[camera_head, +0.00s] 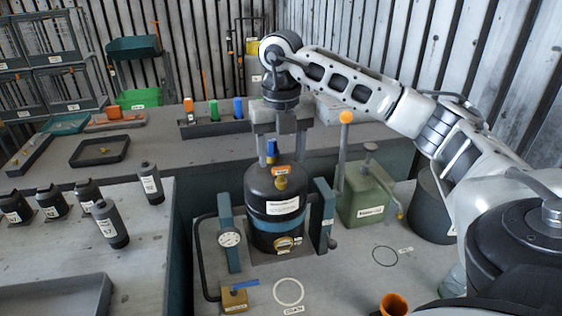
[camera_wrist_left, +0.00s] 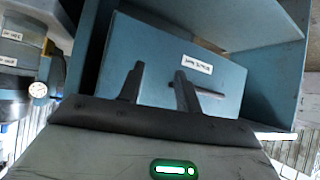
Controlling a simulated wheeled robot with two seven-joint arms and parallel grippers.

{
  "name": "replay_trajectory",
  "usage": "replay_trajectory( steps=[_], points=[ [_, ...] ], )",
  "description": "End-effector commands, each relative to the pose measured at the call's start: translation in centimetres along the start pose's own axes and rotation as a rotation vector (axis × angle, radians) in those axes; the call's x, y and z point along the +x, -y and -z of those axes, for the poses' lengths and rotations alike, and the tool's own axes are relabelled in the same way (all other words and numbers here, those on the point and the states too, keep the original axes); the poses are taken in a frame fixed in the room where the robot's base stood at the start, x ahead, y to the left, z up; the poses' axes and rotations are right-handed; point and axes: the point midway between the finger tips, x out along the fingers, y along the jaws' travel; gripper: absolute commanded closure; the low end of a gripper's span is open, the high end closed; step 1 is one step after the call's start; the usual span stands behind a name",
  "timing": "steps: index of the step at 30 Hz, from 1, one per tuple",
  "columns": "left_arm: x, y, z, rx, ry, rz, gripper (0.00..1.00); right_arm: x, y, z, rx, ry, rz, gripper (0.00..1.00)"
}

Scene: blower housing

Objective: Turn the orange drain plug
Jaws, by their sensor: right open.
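The black blower housing (camera_head: 275,205) stands upright between two blue side posts.
A round gauge (camera_head: 229,238) is left of the housing, and a brass valve with a blue handle (camera_head: 236,296) is in front. A green can (camera_head: 366,203) stands right. An orange cup (camera_head: 393,304) is at the bottom edge.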

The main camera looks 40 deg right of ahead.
Motion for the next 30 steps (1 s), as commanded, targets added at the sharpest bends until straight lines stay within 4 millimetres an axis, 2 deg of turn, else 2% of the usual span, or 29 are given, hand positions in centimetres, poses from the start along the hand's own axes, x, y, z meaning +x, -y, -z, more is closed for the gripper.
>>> replay_trajectory(
  steps=[6,15,16,18,21,30],
  points=[
    [-0.2,0.0,0.3,0.001,-0.003,0.001,0.66,2.0,0.0,0.0,-0.001,-0.001,0.000,0.42],
    [-0.1,0.2,-0.2,0.003,0.007,0.005,0.66,2.3,0.0,0.0,-0.001,0.000,0.000,0.42],
    [-0.1,0.3,-0.3,0.003,0.008,0.005,0.66,2.3,0.0,0.0,-0.001,0.000,0.000,0.45],
    [-0.1,0.3,-0.3,0.003,0.008,0.006,0.66,2.3,0.0,0.0,-0.001,0.000,0.000,0.64],
    [-0.1,0.3,-0.3,0.003,0.008,0.007,0.66,2.3,0.0,0.0,-0.001,0.000,0.000,0.87],
    [-0.1,0.4,-0.2,0.003,0.007,0.007,0.66,2.3,0.0,0.0,-0.023,0.000,0.000,0.86]
  ],
)
